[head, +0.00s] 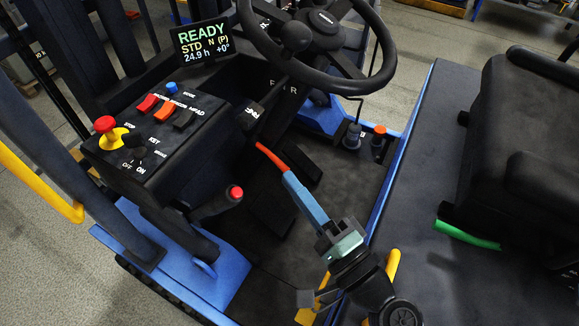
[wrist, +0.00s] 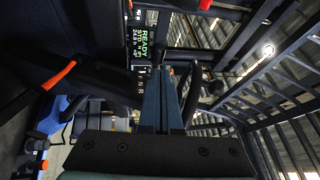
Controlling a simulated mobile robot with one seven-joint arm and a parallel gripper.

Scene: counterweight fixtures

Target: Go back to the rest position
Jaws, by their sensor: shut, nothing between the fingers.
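My gripper (head: 289,178) reaches up and left from the bottom of the head view, over the floor of a truck cab. Its long blue fingers lie together with nothing between them. The fingers also show in the wrist view (wrist: 172,75), pointing toward the steering column area. An orange-red strip (head: 270,157) appears in line with the fingertips in the head view; I cannot tell whether it touches them. A dark lever with a red button (head: 236,193) stands left of the fingers.
The steering wheel (head: 315,45) is above the fingers. The console (head: 150,125) with switches, a red knob and a key is at left. The display (head: 202,42) reads READY. The black seat (head: 515,150) is at right. Dark overhead bars (wrist: 270,90) fill the wrist view's right side.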

